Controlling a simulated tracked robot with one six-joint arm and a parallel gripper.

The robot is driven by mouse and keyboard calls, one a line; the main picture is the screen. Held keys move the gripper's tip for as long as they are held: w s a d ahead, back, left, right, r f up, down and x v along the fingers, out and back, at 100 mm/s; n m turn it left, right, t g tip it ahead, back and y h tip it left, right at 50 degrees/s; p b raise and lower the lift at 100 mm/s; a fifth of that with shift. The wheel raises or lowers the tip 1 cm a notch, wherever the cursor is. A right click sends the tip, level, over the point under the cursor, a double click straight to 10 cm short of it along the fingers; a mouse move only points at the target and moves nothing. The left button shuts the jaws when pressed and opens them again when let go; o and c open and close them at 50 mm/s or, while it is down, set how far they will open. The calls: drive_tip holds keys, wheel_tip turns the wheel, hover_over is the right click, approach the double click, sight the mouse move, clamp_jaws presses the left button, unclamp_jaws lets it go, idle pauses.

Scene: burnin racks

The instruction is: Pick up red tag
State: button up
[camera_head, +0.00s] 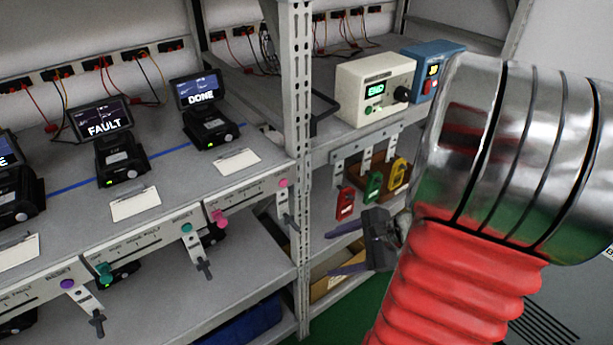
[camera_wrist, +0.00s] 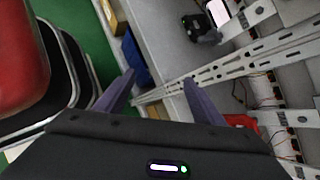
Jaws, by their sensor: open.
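The red tag (camera_head: 345,203) hangs at the left end of a row on a grey bracket (camera_head: 352,157) in the right rack, with a green tag (camera_head: 373,186) and a yellow tag (camera_head: 399,174) to its right. My gripper (camera_head: 328,250) is open and empty, just below the red tag in the picture and apart from it. In the wrist view the open fingers (camera_wrist: 160,79) have nothing between them. A red piece (camera_wrist: 243,121), probably the red tag, shows just right of the right finger, partly hidden by the gripper body.
A perforated grey rack post (camera_head: 298,130) stands left of the gripper. A cream box (camera_head: 374,88) and a blue box (camera_head: 434,65) sit on the shelf above the tags. A cardboard box (camera_head: 330,285) lies on the lower shelf. FAULT (camera_head: 103,125) and DONE (camera_head: 200,92) devices stand at left.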

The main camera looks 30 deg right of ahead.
drive_tip(key=w+d+m+t+h, duration=0.2)
drive_tip(key=d+m+t, duration=0.2)
drive_tip(key=d+m, duration=0.3)
drive_tip(key=m+t+h, duration=0.2)
drive_tip(key=m+h, duration=0.1)
drive_tip(key=m, duration=0.3)
approach(347, 206)
drive_tip(key=shift+w+f, duration=0.2)
drive_tip(key=shift+w, duration=0.1)
drive_tip(key=shift+x, duration=4.3)
drive_tip(key=shift+w+r, duration=0.1)
drive_tip(key=x, duration=0.5)
drive_tip(key=shift+r, duration=0.1)
drive_tip(key=shift+c, duration=0.5)
